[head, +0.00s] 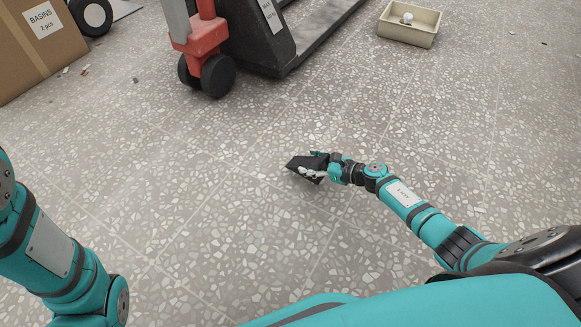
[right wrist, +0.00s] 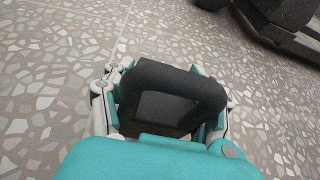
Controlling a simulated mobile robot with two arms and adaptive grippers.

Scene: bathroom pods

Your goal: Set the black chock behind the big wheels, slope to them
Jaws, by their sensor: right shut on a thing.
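The black chock (head: 301,164) is in my right gripper (head: 318,168), low over the speckled floor in the middle of the head view. In the right wrist view my right gripper (right wrist: 165,100) is shut on the chock's thick black handle (right wrist: 176,78); the chock's body shows through the handle loop. I cannot tell whether the chock touches the floor. The big wheels (head: 217,75) of the red and black pallet truck (head: 203,35) are at the top left of the head view, apart from the chock. My left arm shows at the left edge; its gripper is out of view.
A cardboard box (head: 40,48) labelled "BASINS" stands at the far left, with a black wheel (head: 92,15) beyond it. A beige bin (head: 409,24) holding a white round item is at the top right. The floor between the chock and the big wheels is clear.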

